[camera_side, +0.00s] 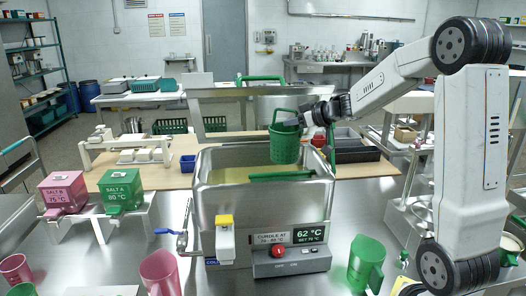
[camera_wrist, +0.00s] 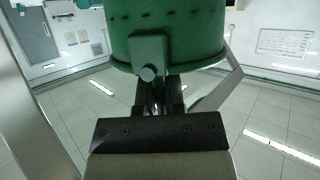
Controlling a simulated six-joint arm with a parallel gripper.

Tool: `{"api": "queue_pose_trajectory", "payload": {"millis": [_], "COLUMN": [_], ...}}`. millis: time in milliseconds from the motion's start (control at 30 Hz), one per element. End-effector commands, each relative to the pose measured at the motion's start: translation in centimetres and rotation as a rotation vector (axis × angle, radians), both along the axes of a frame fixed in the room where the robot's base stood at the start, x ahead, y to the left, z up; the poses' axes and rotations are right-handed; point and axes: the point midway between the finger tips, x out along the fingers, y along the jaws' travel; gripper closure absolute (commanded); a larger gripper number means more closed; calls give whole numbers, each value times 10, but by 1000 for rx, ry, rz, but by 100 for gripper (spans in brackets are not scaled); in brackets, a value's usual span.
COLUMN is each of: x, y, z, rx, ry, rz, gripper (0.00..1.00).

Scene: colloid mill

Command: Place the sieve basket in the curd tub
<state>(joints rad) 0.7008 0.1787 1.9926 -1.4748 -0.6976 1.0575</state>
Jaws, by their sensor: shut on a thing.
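The green sieve basket (camera_side: 285,148) hangs upright in the side view, over the right part of the steel curd tub (camera_side: 265,212). Its wall fills the top of the wrist view (camera_wrist: 180,30), with a small block and round knob facing me. My gripper (camera_side: 306,115) is at the basket's right side, near its rim, and is shut on it. In the wrist view the fingers (camera_wrist: 160,95) meet just below the knob; the exact grip point is partly hidden. The tub holds yellowish liquid. Whether the basket's bottom touches the liquid cannot be told.
A green bar (camera_side: 282,176) lies across the tub's front right rim. A control box (camera_side: 291,261) reading 62 °C is at the tub's front. Pink (camera_side: 63,192) and green (camera_side: 121,190) salt boxes stand left. A green jug (camera_side: 366,263) stands at front right; dark trays (camera_side: 357,152) lie behind right.

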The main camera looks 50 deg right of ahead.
Motion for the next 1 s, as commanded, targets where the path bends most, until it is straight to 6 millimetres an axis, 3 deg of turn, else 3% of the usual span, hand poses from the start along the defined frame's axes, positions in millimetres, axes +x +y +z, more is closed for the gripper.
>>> {"api": "queue_pose_trajectory", "payload": {"millis": [300,500,700,1000], "x": [70,97,108,109], "y": [76,121,142,144], "z": [-20,-33,-39,-46], "rx": [2,1,1,2], "ry": [1,0,-1,1], "rz": [293,441,507,515], "gripper": [100,100,100,100]}}
